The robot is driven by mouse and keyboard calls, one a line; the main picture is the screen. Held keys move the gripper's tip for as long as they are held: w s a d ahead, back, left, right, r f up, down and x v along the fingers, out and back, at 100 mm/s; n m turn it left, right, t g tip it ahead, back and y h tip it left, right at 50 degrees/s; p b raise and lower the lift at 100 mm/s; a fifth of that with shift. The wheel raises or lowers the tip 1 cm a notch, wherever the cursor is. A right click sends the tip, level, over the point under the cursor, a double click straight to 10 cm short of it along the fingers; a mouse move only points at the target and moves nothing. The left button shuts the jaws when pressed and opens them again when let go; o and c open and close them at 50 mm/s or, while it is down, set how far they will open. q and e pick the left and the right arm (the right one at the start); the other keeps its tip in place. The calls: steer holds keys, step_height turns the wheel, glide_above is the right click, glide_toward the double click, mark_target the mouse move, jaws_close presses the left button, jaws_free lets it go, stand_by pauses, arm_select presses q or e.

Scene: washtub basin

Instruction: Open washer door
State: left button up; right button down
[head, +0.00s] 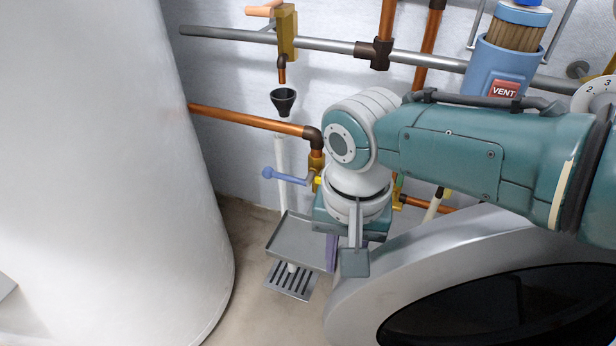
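The washer door (350,303) shows at the bottom right as a wide silver ring around dark glass (500,310). Its lower and right parts are cut off by the frame, and I cannot tell whether it is closed or ajar. My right arm comes in from the right above the door. My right gripper (350,260) points down beside the door's upper left rim. One grey finger shows in front of the rim in the picture; contact is not clear. The other finger is not clearly seen, so its opening cannot be judged. My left gripper is not in view.
A large white cylinder (100,150) fills the left side. Copper and grey pipes (250,120) run along the back wall, with a blue-handled valve (285,176). A metal tray (300,240) and floor drain grate (292,281) lie left of my gripper. Bare floor shows between cylinder and door.

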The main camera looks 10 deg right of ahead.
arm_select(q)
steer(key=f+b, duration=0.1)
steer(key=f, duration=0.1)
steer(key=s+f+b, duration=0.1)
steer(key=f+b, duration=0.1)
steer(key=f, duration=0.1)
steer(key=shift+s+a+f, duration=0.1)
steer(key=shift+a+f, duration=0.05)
arm_select(e)
steer(key=shift+m, duration=0.7)
steer(key=w, duration=0.1)
steer(key=w+d, duration=0.2)
steer(key=shift+w, duration=0.4)
steer(key=c, duration=0.8)
jaws_free()
steer(key=shift+a, duration=0.15)
steer(key=shift+o, duration=0.2)
arm_select(q)
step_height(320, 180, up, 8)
steer(key=p, duration=0.8)
arm_select(e)
step_height(320, 180, up, 10)
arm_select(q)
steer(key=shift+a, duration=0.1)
arm_select(e)
steer(key=shift+f, duration=0.1)
